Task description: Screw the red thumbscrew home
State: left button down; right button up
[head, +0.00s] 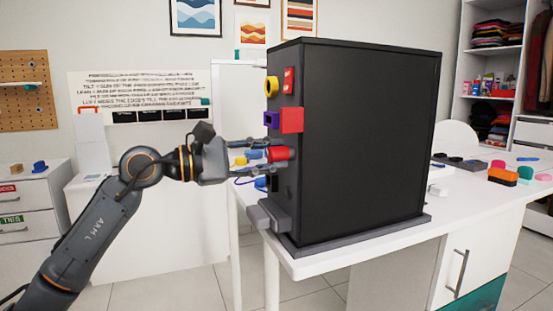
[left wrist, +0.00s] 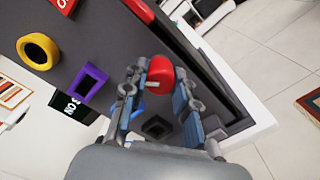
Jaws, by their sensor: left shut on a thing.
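The red thumbscrew (head: 277,153) is on the side face of a tall black box (head: 365,140), below a purple square frame (head: 271,119) and a red block (head: 291,120). In the left wrist view the thumbscrew (left wrist: 160,72) is a round red knob with a pale mark, between the two fingertips. My left gripper (head: 258,157) reaches in from the left with its fingers on either side of the knob. In the left wrist view the gripper (left wrist: 157,88) is shut on it. The thumbscrew's shaft is hidden. My right gripper is not in view.
A yellow ring (head: 271,87) and a red plate (head: 288,80) sit higher on the box. A grey ledge (head: 268,215) juts out below the gripper. The box stands on a white table (head: 340,257) with loose coloured items behind it. Open floor lies at the lower left.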

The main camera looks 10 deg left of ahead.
pick_arm(q)
jog(key=shift+m+b, duration=0.4)
jog(key=shift+m, duration=0.5)
jog(key=shift+m+b, duration=0.65)
jog(key=shift+m, duration=0.75)
jog(key=c, duration=1)
grip_release()
jog(key=shift+o, duration=0.2)
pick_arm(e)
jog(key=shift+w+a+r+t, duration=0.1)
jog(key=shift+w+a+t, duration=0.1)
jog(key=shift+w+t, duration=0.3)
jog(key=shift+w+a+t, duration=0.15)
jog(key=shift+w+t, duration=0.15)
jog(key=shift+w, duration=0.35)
pick_arm(q)
jog(key=shift+c, duration=0.4)
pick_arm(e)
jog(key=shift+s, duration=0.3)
